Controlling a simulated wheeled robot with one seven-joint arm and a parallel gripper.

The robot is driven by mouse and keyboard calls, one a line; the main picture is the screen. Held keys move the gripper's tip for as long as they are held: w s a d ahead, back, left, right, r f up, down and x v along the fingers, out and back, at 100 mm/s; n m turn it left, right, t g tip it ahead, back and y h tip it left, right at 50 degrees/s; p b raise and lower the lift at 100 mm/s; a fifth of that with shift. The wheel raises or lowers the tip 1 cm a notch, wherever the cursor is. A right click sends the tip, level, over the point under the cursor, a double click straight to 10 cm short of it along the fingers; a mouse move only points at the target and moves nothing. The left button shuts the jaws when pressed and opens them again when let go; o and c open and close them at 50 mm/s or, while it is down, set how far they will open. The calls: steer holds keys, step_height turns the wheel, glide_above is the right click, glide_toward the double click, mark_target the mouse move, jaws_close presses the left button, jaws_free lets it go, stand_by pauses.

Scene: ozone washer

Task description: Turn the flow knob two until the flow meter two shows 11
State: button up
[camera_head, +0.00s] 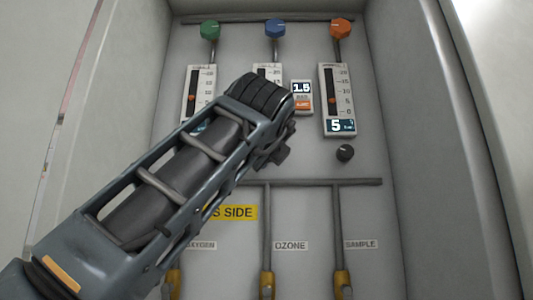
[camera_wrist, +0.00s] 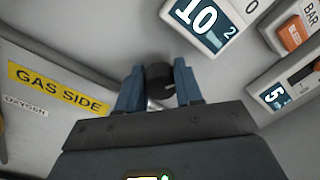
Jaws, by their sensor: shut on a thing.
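Flow knob two (camera_wrist: 160,78) is a small black knob, seen in the wrist view between the two blue fingers of my gripper (camera_wrist: 158,88). The fingers are shut on its sides. In the head view my arm covers most of this spot. Flow meter two (camera_head: 268,72) is the middle meter in the head view, with only its top part showing above my arm. Its blue display (camera_wrist: 200,18) reads 10 in the wrist view, with a small 2 beside it.
The right meter (camera_head: 337,85) shows 5, with a free black knob (camera_head: 345,153) below it. A 1.5 display with an orange button (camera_head: 303,103) sits beside meter two. The left meter (camera_head: 199,90) is partly covered. Green, blue and orange knobs (camera_head: 340,28) line the top. Cabinet walls flank the panel.

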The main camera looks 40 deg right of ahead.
stand_by(0.5)
steer(key=o, duration=1)
